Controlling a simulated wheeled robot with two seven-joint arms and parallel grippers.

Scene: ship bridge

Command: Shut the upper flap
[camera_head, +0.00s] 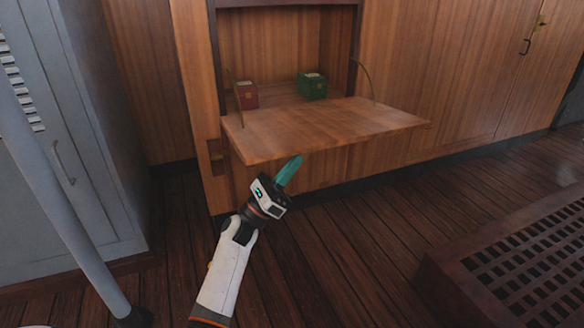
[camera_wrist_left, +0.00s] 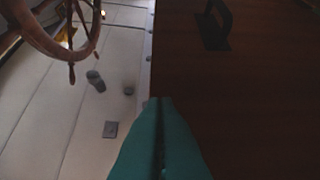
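The upper flap (camera_head: 320,124) is a wooden panel hinged at its lower edge and folded down about level from a cupboard opening, with a curved stay (camera_head: 366,78) at its right. My left gripper (camera_head: 294,164) is just below and in front of the flap's front edge, its teal fingers together and pointing up. In the left wrist view the fingers (camera_wrist_left: 160,102) are closed with nothing seen between them. A dark panel, apparently the flap's underside (camera_wrist_left: 240,105), fills the right there, with a dark handle (camera_wrist_left: 215,28). I cannot tell whether the fingers touch it. My right gripper is out of view.
A red box (camera_head: 247,95) and a green box (camera_head: 312,86) stand inside the cupboard behind the flap. A grey locker (camera_head: 80,130) and a slanted grey pole (camera_head: 65,205) are at left. A raised dark grating (camera_head: 520,265) lies at right. The floor between is clear.

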